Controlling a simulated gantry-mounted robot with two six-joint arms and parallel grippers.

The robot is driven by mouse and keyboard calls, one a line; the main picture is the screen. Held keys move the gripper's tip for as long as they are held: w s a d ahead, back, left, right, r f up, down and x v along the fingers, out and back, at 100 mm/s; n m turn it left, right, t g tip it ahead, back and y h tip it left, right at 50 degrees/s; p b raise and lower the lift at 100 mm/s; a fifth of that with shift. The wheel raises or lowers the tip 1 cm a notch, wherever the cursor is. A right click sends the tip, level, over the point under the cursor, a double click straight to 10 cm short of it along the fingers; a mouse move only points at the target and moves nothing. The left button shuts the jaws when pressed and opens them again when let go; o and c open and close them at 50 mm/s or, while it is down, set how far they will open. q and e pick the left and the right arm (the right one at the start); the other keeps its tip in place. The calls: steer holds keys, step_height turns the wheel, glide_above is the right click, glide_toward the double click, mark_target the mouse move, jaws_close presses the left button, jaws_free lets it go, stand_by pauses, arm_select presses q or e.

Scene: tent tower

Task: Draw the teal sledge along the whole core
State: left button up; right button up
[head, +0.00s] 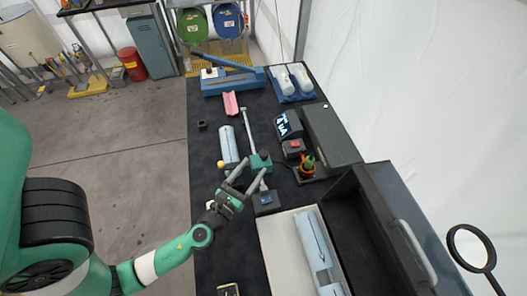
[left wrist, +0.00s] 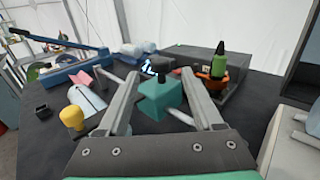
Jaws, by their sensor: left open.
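The teal sledge (head: 260,160), a block with a dark knob on top, sits on a pale rail (head: 248,125) on the dark bench. In the left wrist view the sledge (left wrist: 160,98) shows between my fingers. A pale blue core (head: 228,143) lies left of the rail; its near end is partly hidden by my gripper in the left wrist view. My left gripper (head: 253,169) is open, its fingers pointing at the sledge from the near side. I cannot tell whether they touch it. My right gripper is not in view.
A yellow knob (head: 226,166) stands near the core's near end. A pink trough (head: 231,104) and blue press (head: 232,80) lie beyond. A green-and-orange item (head: 307,167) and dark boxes stand right. A pale tray (head: 276,245) with cores lies nearer.

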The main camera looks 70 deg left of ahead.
mark_target(262, 156)
arm_select(q)
steer(key=x, duration=0.7)
steer(key=shift+w+a+r+p, duration=0.1)
steer(key=shift+w+a+p, duration=0.1)
steer(key=shift+p, duration=0.15)
steer(key=shift+d, duration=0.1)
jaws_close()
stand_by(0.8)
